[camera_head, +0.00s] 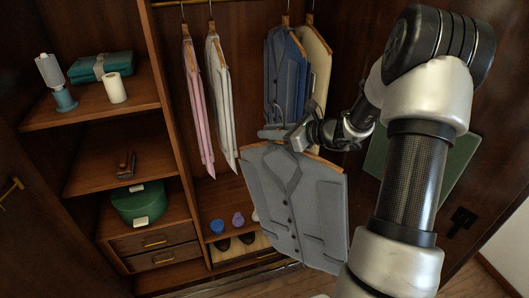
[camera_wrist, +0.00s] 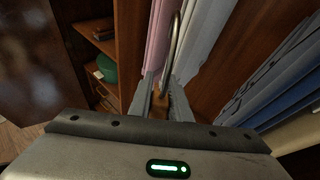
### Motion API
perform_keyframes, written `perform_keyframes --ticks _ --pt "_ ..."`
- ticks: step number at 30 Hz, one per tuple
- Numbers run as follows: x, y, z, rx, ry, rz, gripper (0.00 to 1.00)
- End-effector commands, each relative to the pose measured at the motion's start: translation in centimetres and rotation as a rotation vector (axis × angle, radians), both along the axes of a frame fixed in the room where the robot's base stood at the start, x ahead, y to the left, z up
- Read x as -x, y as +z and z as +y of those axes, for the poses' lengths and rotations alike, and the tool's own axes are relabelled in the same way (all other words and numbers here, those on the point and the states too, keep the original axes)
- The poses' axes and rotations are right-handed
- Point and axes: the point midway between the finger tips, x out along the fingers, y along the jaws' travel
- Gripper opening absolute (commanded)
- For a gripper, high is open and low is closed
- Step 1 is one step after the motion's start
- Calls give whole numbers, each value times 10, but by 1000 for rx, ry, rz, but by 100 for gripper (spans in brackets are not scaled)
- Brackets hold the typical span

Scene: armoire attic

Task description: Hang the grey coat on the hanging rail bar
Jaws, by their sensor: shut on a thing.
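The grey coat (camera_head: 291,205) hangs on a wooden hanger in front of the open armoire in the head view. My gripper (camera_head: 298,140) is shut on the top of this hanger, and the coat hangs below it, apart from the rail. In the wrist view my gripper (camera_wrist: 159,105) closes on the wooden hanger (camera_wrist: 158,112), whose metal hook (camera_wrist: 172,45) rises between the fingers. The hanging rail bar (camera_head: 180,3) shows only in part at the top of the head view, above and behind the coat.
Pink (camera_head: 196,105) and whitish (camera_head: 218,100) garments hang left of a gap on the rail. Blue (camera_head: 288,80) and cream (camera_head: 317,65) garments hang on its right. Shelves with a lidded green box (camera_head: 140,203) stand left. Small items and shoes sit low inside.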

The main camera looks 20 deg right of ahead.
Motion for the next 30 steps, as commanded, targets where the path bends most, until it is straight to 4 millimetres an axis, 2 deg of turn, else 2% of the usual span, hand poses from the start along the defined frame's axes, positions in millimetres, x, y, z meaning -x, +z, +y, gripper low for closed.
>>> perform_keyframes --ticks 1,5,8,15,21,24,30 --pt "-14 10 -7 15 -29 -11 0" --pt "-45 40 -27 35 -129 -17 0" --pt "-69 72 -43 39 -219 -31 0" --pt "-108 160 -73 -5 -425 -92 0" --pt "-122 228 -86 -73 -555 -150 0" --pt "-123 251 -90 -103 -599 -172 0" --pt "-124 276 -94 -136 -639 -194 0"
